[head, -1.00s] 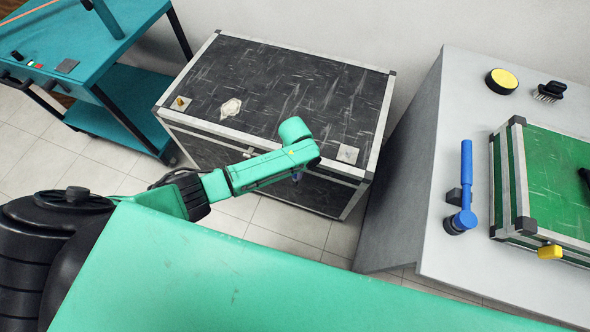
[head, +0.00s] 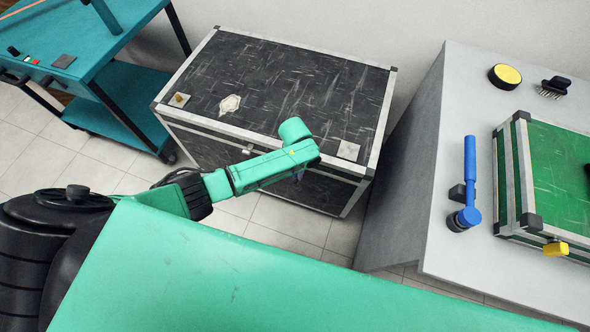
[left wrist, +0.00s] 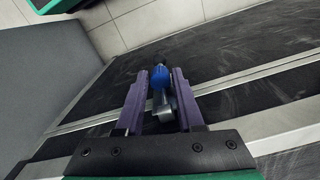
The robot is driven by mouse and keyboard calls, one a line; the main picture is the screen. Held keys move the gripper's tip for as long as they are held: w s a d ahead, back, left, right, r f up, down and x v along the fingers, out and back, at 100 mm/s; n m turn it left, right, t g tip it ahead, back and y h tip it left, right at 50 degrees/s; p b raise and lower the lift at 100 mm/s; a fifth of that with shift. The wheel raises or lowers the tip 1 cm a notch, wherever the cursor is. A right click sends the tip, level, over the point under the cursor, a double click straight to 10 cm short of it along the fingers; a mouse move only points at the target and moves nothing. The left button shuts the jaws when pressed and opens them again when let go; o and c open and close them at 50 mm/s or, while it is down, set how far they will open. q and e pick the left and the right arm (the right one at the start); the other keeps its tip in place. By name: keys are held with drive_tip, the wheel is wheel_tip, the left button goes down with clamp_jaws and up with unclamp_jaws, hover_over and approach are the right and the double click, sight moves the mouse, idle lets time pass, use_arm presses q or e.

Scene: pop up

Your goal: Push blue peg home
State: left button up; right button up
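The blue peg (left wrist: 160,77) is at the front of the black, metal-edged trunk (head: 290,90), beside a grey metal fitting (left wrist: 164,105). In the head view only a bit of blue (head: 298,176) shows under my left wrist. My left gripper (left wrist: 160,76) points down at the trunk's front, its two purple fingers apart, one on each side of the peg. A thin gap seems to show on both sides. How deep the peg sits is hidden. My right gripper is in neither view.
A grey table (head: 445,120) at the right bears a blue-handled tool (head: 469,180), a yellow-topped disc (head: 505,76), a brush (head: 554,87) and a green case (head: 555,180). A teal cart (head: 110,125) stands at the left. Tiled floor (head: 285,235) shows before the trunk.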

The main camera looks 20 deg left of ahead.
use_arm(q)
drive_tip(key=shift+o, duration=1.3)
wheel_tip(320, 180, up, 14)
drive_tip(key=p, duration=0.3)
drive_tip(key=shift+r+p, duration=0.25)
drive_tip(key=shift+p, duration=0.1)
